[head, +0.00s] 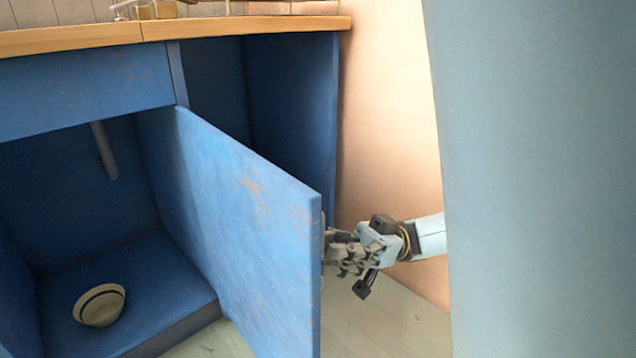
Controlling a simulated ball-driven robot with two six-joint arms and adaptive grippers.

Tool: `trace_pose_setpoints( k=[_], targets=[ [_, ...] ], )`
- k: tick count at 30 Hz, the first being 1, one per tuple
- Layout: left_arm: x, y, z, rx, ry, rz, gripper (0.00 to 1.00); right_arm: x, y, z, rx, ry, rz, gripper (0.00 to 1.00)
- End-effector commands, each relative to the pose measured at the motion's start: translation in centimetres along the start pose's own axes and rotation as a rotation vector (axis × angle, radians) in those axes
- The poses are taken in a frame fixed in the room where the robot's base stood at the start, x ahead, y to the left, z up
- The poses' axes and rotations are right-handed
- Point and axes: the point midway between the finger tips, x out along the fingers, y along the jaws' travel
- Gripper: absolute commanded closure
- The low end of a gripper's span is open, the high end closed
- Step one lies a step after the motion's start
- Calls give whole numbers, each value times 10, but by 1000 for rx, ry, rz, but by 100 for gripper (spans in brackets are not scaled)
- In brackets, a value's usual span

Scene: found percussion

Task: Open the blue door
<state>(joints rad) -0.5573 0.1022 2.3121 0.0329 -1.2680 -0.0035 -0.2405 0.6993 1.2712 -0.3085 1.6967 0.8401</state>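The blue door (245,225) is a worn, scuffed panel. It stands swung out from the cabinet, its hinge side at the post between two compartments and its free edge toward me. My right gripper (343,254) is at the far side of the free edge, on the right. Its fingers point left toward the door and their tips are partly hidden behind the edge. I cannot tell whether they touch or grip anything. My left gripper is not in view.
The blue cabinet (85,95) under a wooden counter (75,38) has two open compartments. A cream bowl-like object (98,305) with a dark band sits in the left one. A large grey-blue surface (535,180) blocks the right side. Pale floor (385,325) shows below my gripper.

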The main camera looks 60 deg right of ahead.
Motion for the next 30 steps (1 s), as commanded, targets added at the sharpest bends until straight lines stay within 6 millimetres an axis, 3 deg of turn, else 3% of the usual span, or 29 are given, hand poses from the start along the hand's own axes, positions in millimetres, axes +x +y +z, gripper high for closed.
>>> trace_pose_setpoints(
  k=[6, 10, 30],
  targets=[
    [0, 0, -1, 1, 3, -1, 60, -39, 1, 0, 0, -2, 3, 66],
    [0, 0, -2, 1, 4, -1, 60, -52, 1, 0, 0, -1, 2, 66],
    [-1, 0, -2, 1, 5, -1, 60, -58, 0, 0, 1, 0, 0, 66]
  ],
)
